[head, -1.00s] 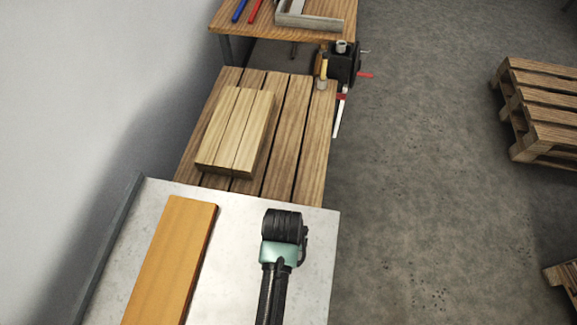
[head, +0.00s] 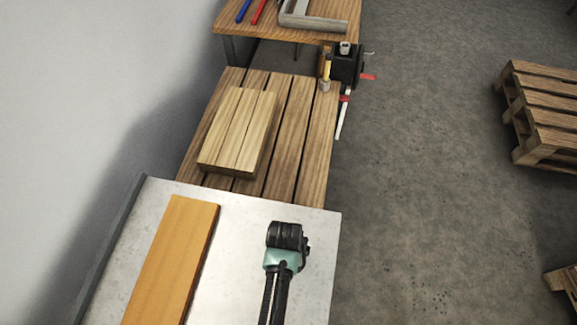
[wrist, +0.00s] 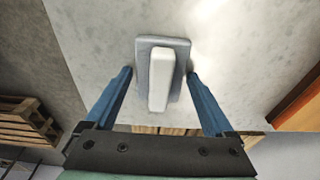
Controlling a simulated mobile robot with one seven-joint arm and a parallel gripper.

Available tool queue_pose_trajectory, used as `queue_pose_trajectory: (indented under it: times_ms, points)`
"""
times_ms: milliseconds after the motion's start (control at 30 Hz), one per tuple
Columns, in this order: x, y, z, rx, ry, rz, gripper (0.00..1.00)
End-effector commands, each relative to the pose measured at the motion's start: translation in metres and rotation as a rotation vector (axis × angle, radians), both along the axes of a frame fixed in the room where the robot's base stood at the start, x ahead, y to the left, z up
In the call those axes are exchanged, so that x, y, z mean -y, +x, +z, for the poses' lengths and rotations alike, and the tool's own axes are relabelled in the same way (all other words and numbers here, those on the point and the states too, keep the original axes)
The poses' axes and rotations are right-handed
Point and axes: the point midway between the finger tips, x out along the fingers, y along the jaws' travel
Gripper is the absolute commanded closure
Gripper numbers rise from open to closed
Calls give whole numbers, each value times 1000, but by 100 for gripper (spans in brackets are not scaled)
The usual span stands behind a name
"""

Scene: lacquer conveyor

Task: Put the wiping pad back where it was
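The wiping pad (wrist: 143,62), a grey block with a white handle (wrist: 159,80) on top, shows in the wrist view against the pale grey tabletop (head: 238,228). My gripper (wrist: 158,75) has its two blue fingers spread wide, one on each side of the pad. The handle stands between them, clear of both fingers. The right fingertip is close to the pad's edge; I cannot tell if it touches. In the head view my arm's end hides the fingers and the pad.
An orange-brown board (head: 170,262) lies left of my arm on the tabletop. Beyond is a slatted wooden table (head: 290,160) with a block of pale planks (head: 238,128). A vise-like black tool (head: 347,65) stands at its far right corner. Pallets (head: 545,105) are on the floor at right.

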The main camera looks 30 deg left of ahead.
Motion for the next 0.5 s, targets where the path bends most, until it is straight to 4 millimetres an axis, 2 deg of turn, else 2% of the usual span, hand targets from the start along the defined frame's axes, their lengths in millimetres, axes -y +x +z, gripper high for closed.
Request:
queue_pose_trajectory:
  times_ms: [267, 500]
  points:
    - [0, 0, 1, 0, 0, 0, 0]
    - [0, -1, 18, 3, 1, 0, 0]
